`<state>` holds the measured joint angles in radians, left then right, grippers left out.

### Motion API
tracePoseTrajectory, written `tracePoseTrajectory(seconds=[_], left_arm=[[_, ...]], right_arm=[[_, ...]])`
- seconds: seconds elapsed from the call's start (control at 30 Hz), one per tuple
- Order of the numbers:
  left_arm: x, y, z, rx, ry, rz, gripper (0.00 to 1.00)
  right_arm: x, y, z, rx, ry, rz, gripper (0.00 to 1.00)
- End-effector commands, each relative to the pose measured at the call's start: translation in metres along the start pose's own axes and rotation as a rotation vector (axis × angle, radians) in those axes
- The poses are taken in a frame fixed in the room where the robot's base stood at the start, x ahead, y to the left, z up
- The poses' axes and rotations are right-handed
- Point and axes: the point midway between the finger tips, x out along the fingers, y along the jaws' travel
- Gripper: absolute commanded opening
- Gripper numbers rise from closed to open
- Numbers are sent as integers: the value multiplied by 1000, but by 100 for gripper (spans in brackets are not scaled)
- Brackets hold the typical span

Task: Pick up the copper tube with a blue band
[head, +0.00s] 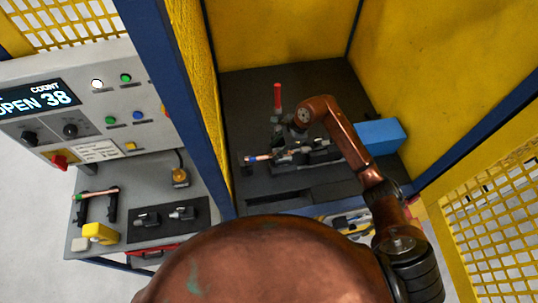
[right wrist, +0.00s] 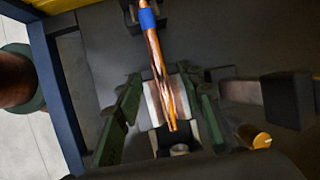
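The copper tube with a blue band (head: 262,158) lies in a dark clamp fixture inside the yellow-walled cell, its banded end sticking out to the left. In the right wrist view the tube (right wrist: 155,55) runs from the top toward the centre, over a pale metal block. My right gripper (right wrist: 165,92) is open, with one green finger on each side of the tube and visible gaps between. In the head view my right gripper (head: 290,138) is over the fixture, partly hidden by my arm and hard to make out. My left gripper is not in view.
A clamp with a red handle (head: 278,97) stands behind the fixture, and a blue box (head: 380,136) lies to the right. A green-banded tube (head: 95,193) rests on a rack on the left bench. A blue post (head: 182,100) separates bench and cell.

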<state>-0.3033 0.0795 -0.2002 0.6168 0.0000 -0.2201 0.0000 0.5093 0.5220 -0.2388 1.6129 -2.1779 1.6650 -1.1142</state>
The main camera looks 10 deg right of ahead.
Motion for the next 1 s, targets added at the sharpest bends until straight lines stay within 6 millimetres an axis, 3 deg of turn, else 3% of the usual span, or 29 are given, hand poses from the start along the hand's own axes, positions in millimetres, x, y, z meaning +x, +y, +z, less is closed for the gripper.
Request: tracePoseTrajectory(seconds=[0.13, 0.3, 0.6, 1.0], left_arm=[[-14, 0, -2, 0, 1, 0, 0], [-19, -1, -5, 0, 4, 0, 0], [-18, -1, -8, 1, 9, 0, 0], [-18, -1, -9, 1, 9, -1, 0]], right_arm=[[19, 3, 5, 4, -7, 5, 36], [40, 2, 4, 1, -5, 2, 36], [45, 2, 4, -2, -3, 1, 35], [44, 2, 4, -2, -3, 1, 8]])
